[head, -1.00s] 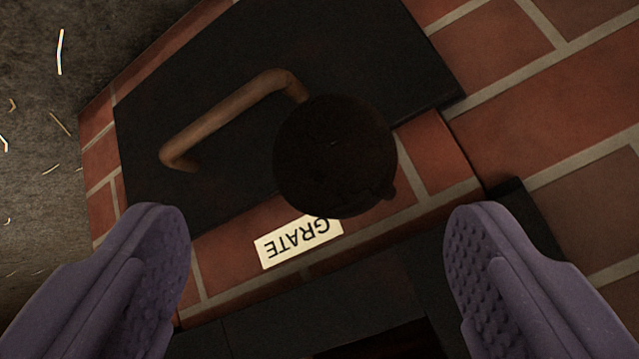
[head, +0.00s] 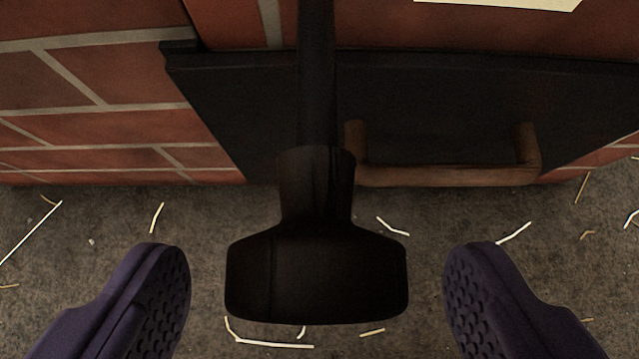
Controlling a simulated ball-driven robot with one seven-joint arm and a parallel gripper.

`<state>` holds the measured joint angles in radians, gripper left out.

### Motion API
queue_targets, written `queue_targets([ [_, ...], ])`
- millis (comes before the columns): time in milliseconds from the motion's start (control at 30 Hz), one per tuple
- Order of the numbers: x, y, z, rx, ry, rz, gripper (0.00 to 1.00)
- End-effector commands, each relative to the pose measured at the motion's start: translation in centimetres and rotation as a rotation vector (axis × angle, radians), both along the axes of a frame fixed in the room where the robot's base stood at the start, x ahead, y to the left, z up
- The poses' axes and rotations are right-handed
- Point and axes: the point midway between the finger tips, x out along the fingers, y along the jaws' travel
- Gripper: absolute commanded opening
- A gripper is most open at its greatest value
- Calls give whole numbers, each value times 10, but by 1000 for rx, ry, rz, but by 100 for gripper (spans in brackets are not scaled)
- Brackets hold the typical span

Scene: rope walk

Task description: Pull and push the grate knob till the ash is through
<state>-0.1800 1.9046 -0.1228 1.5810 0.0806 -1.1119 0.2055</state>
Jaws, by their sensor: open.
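The grate knob (head: 316,278), black and broad, hangs in the middle of the view at the end of a dark rod (head: 317,75) that runs up to the brickwork. My gripper (head: 317,258) is open, one purple padded finger on each side of the knob. In the picture there is a clear gap between the knob and each finger; how they compare in depth I cannot tell. The lower edge of a pale label (head: 500,3) shows at the top; its words are cut off. No ash is in view.
Behind the rod is a black panel (head: 240,100) with a brown bar handle (head: 450,175) just right of the knob. Red brick wall (head: 80,110) stands at left. The grey floor (head: 110,215) below has scattered straw-like strands.

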Motion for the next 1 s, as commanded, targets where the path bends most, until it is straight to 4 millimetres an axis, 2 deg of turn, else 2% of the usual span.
queue_targets([
  [33, 7, 0, -10, 0, -3, 1, 83],
  [200, 19, 0, -21, -1, 0, 2, 83],
  [500, 22, 0, -21, -1, -1, 3, 83],
  [833, 22, 0, -21, -2, 0, 2, 7],
  [1000, 31, 0, -21, -1, -1, 2, 7],
])
